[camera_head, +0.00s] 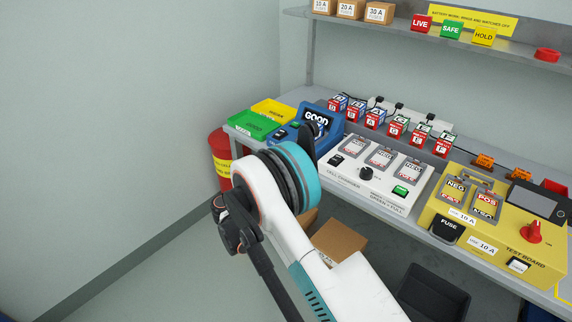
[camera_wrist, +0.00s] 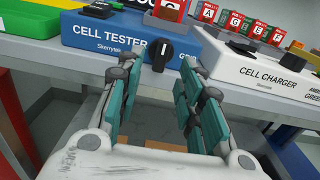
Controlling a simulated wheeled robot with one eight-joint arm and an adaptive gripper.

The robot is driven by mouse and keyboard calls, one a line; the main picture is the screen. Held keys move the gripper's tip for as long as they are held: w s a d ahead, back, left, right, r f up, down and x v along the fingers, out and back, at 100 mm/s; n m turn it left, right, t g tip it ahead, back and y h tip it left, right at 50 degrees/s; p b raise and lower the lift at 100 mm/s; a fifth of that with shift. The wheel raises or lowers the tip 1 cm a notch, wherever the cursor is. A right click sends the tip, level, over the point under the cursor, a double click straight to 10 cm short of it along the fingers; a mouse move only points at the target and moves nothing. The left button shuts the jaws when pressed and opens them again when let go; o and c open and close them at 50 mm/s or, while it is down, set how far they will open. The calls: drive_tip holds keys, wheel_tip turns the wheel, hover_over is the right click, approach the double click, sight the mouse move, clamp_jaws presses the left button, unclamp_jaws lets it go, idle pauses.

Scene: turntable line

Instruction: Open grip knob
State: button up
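The black knob (camera_wrist: 161,54) with a white mark sits on the front of the blue cell tester (camera_wrist: 112,35) in the wrist view. My gripper (camera_wrist: 160,72) is open and empty, its teal-padded fingers wide apart. In the picture the knob lies between and just above the fingertips; it looks beyond them, with no contact visible. In the head view the cell tester (camera_head: 337,112) shows a "GOOD" display, and my arm hides part of its front. The gripper fingers are mostly hidden there.
The white cell charger (camera_head: 342,182) with its own black knob (camera_head: 366,174) stands right of the tester. Green (camera_head: 252,125) and yellow (camera_head: 272,111) trays lie left. The yellow test board (camera_head: 470,243) is farther right. The bench edge runs close in front of the tester.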

drive_tip(key=v, duration=0.7)
drive_tip(key=shift+s+a, duration=0.2)
drive_tip(key=shift+s, duration=0.1)
